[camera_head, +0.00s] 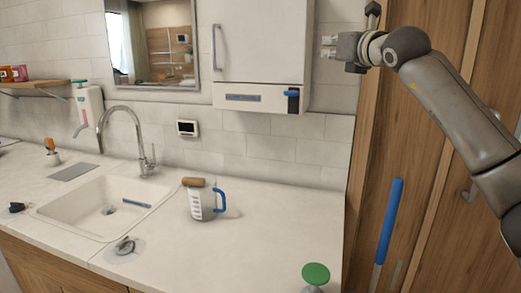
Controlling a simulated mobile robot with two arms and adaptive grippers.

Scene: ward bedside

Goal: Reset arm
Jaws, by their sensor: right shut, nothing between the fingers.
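My right arm comes in from the right edge and reaches up to the top right of the view. My left gripper does not show.
A counter (270,215) holds a sink (85,208), a faucet (135,125), a jug with a blue handle (203,202) and a green-topped object (315,274). A white cabinet (262,45) hangs above. A blue-handled pole (390,215) stands by the wooden door. The counter's right part is mostly clear.

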